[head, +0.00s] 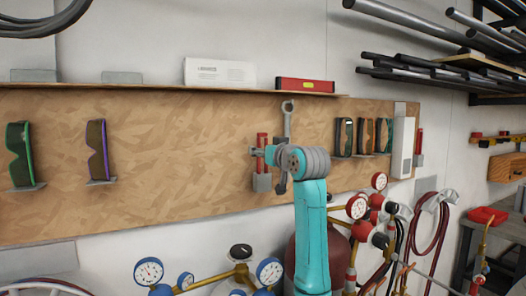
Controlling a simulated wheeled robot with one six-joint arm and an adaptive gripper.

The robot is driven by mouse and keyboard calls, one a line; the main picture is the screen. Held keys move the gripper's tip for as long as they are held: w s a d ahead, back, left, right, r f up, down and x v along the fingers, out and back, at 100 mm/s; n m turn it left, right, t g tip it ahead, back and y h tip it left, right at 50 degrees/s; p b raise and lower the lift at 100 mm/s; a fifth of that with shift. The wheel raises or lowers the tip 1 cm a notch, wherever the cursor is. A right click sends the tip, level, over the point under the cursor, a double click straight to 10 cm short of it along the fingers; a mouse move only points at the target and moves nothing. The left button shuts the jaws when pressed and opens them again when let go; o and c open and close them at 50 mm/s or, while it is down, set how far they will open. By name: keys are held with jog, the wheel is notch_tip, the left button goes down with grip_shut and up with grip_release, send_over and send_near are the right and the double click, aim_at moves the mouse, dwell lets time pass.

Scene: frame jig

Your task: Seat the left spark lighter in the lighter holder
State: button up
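A red, upright stick-like thing, which I take to be the left spark lighter (262,139), is in front of the wooden board. Its lower end meets a small grey block, which looks like the lighter holder (262,183); whether it is fully down inside cannot be told. My gripper (257,152) reaches in from the right, and its grey fingers cross the middle of the red lighter. Red shows above and below the fingers. Whether they are closed on it is too small to tell. A similar red thing (420,140) stands at the right end of the board.
A grey wrench (287,115) hangs just behind my wrist. Glasses (344,137) hang to the right, more (98,150) to the left. A shelf (150,88) above carries a red level (305,85) and a white box (219,73). Gauges (149,271) and hoses stand below.

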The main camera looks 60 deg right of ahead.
jog(key=v, duration=1.1)
jog(key=shift+s+a+f, duration=0.1)
jog(key=shift+a+f, duration=0.05)
jog(key=shift+a, duration=0.05)
